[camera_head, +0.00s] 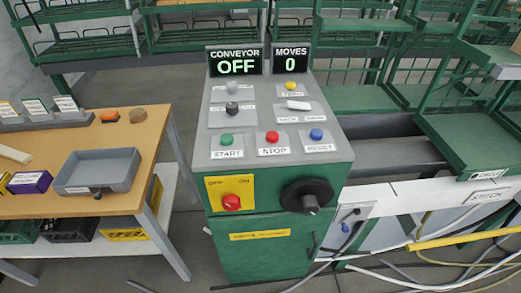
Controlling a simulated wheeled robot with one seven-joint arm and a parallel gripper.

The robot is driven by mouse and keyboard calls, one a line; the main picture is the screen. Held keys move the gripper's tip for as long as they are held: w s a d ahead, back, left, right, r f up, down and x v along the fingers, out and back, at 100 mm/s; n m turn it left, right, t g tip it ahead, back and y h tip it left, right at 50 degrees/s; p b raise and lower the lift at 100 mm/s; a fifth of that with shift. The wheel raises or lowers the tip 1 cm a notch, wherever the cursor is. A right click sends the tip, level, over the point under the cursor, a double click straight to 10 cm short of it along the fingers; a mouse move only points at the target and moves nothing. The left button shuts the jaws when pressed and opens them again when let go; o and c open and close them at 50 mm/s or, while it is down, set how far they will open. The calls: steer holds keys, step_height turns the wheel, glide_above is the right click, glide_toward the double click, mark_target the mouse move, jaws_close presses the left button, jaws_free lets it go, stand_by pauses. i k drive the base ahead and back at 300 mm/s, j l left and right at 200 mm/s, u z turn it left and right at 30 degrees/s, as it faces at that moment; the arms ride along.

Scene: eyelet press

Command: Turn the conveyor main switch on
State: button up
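A green control console (265,260) with a grey sloped top stands in the middle. On its front, a yellow plate (244,183) marked OFF at left and ON at right carries a red rotary switch (231,202). The knob's exact pointing direction is too small to tell. A display (236,62) on top reads CONVEYOR OFF. A second display (291,60) reads MOVES 0. My gripper is not in view.
Right of the switch, a black round handwheel (305,195) sticks out. The top holds a green START button (226,139), red STOP button (272,137) and blue button (316,134). A wooden workbench (120,204) stands left. Cables (440,283) lie on the right floor.

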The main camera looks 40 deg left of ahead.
mark_target(231, 203)
steer(key=u, duration=1.25)
